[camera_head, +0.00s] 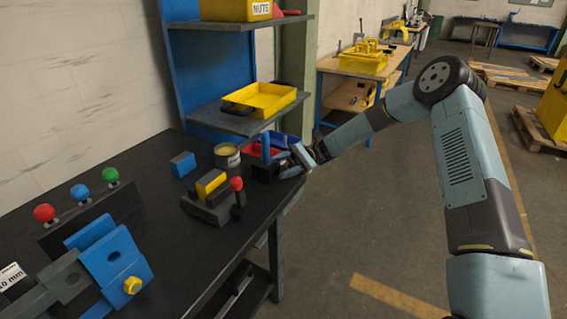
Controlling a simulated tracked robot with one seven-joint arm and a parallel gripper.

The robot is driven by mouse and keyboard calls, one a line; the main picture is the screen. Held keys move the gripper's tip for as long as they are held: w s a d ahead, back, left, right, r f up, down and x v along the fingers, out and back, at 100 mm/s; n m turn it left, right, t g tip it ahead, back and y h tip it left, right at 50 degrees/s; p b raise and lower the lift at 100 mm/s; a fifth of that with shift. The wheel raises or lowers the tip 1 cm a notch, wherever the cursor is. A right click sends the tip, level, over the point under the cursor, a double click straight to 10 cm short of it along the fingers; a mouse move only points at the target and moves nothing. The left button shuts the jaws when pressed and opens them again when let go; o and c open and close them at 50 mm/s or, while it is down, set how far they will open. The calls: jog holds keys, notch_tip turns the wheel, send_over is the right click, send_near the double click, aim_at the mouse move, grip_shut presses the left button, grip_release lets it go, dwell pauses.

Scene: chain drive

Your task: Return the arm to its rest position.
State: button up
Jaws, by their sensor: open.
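My arm reaches in from the right side of the head view and bends at a high elbow. From there the forearm slopes down to the left to the workbench (150,235). My gripper (289,164) is at the bench's far right edge, small in the picture. It is open and looks empty. A dark block with a blue upright part (265,148) is just left of the gripper. I cannot tell whether they touch.
A tin (227,156), a blue block (183,164) and a fixture with a red knob (236,184) stand left of the gripper. A shelf with a yellow tray (266,98) is above.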

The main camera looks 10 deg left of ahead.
jog(key=s+d+r+t+h, duration=0.4)
jog(key=s+d+r+t, duration=0.3)
jog(key=d, duration=0.5)
jog(key=s+d+r+n+t+h, duration=0.1)
jog(key=s+d+r+t+h, duration=0.3)
jog(key=s+d+r+t, duration=0.3)
jog(key=s+d+r+t+h, duration=0.3)
jog(key=s+d+r+t, duration=0.4)
jog(key=d, duration=1.1)
jog(key=s+r, duration=0.1)
jog(key=s, duration=0.3)
jog(key=shift+r+n+t+h, duration=0.25)
jog(key=shift+n+t+h, duration=0.05)
jog(key=shift+t+h, duration=0.1)
jog(key=shift+s, duration=0.1)
